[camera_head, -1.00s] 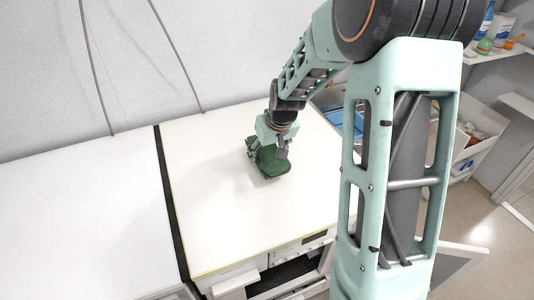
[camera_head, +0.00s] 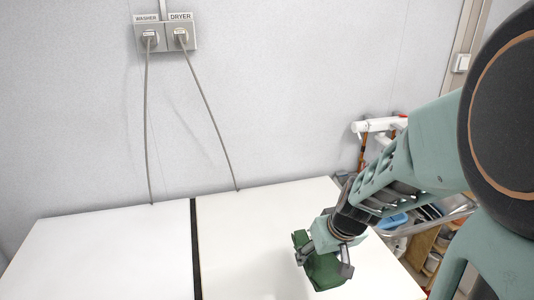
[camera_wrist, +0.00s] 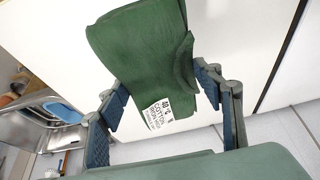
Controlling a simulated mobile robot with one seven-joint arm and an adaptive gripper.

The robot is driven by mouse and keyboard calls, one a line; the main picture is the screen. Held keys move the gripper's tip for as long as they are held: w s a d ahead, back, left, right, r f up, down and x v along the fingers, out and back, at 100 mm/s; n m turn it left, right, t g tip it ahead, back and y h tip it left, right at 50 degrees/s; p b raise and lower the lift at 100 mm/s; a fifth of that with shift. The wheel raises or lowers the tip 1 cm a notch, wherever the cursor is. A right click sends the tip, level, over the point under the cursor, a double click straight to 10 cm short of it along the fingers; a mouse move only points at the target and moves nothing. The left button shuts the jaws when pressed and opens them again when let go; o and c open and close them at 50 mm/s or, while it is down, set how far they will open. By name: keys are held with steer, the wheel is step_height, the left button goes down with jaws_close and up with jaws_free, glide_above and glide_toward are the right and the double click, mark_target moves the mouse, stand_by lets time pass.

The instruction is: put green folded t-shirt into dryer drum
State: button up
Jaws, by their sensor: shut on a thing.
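A dark green folded t-shirt (camera_head: 322,274) is gripped by my gripper (camera_head: 326,262) over the right-hand white machine top (camera_head: 245,240). In the wrist view the t-shirt (camera_wrist: 140,55) sits between the two fingers of my gripper (camera_wrist: 163,93). A white care label shows on its near end. The fingers are shut on it. From these views I cannot tell how far the cloth is above the top. The dryer drum is not in view; the wall sign above the right-hand cord reads DRYER.
Another white machine top (camera_head: 110,250) lies to the left across a dark gap. Two cords run up the wall to an outlet plate (camera_head: 165,37). A shelf with containers (camera_head: 432,250) stands to the right. Both tops are otherwise clear.

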steer(key=shift+w+a+f+m, duration=0.3)
steer(key=shift+a+f, duration=0.2)
steer(key=shift+f, duration=0.1)
steer(key=shift+w+a+f+m, duration=0.3)
steer(key=shift+a+f, duration=0.2)
steer(key=shift+f, duration=0.05)
steer(key=shift+w+a+f+m+h+p, duration=0.2)
steer(key=shift+w+a+f+m, duration=0.05)
steer(key=shift+f, duration=0.2)
steer(key=shift+w+a+f+m+h+p, duration=0.2)
steer(key=shift+f+m, duration=0.05)
steer(key=shift+f, duration=0.2)
steer(key=shift+a+r, duration=0.1)
